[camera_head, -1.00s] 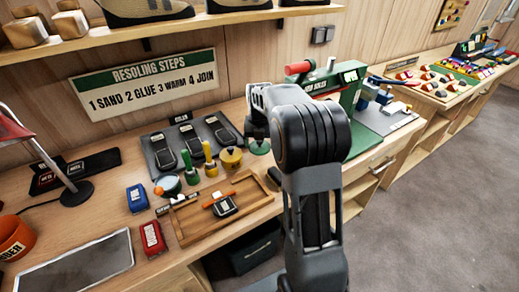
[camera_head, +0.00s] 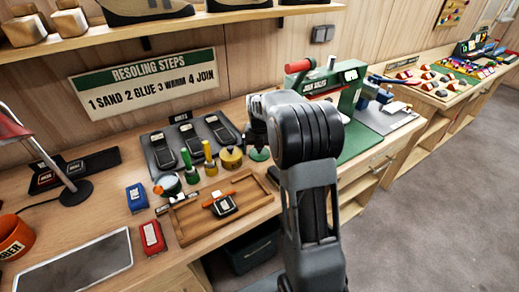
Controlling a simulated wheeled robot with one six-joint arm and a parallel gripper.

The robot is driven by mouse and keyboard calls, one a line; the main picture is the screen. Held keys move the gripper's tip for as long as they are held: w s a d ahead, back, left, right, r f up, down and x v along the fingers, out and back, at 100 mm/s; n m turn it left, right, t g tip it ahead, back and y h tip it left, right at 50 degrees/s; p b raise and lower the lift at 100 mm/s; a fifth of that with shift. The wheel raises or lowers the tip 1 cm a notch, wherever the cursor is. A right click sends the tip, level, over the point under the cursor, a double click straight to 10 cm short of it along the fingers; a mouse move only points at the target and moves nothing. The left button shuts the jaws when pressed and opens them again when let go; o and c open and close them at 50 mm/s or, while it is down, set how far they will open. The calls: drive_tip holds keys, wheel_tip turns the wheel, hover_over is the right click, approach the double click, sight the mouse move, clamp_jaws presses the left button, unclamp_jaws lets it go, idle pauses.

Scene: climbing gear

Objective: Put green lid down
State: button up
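The green lid (camera_head: 259,154) shows as a small green round piece directly under my gripper (camera_head: 257,143), at the back of the bench right of the yellow tin. My gripper points down and appears shut on the lid's top. The fingertips are small and partly hidden by my arm. I cannot tell whether the lid touches the bench top.
A yellow tin (camera_head: 231,158), a yellow bottle (camera_head: 210,163) and a green bottle (camera_head: 190,171) stand just left. A wooden tray (camera_head: 183,229) lies in front. A dark mat with several black soles (camera_head: 190,139) lies behind. A green press (camera_head: 352,98) stands right.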

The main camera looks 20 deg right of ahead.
sight(255, 159)
drive_tip(key=shift+r+p, duration=0.3)
drive_tip(key=shift+r, duration=3.65)
drive_tip(key=shift+a+r, duration=0.15)
drive_tip(key=s+a+r+m+t+p, duration=0.2)
drive_tip(key=s+a+r+m, duration=0.5)
drive_tip(key=m, duration=0.6)
drive_tip(key=s+a+f+m+p, duration=0.1)
drive_tip(key=s+a+m, duration=0.1)
drive_tip(key=s+m, duration=0.5)
drive_tip(key=s+a+f+m+t+p, duration=0.1)
drive_tip(key=s+f+m, duration=0.1)
drive_tip(key=s+m, duration=0.6)
drive_tip(key=m, duration=0.2)
drive_tip(key=shift+a+m+t+p, duration=0.3)
drive_tip(key=shift+a, duration=0.05)
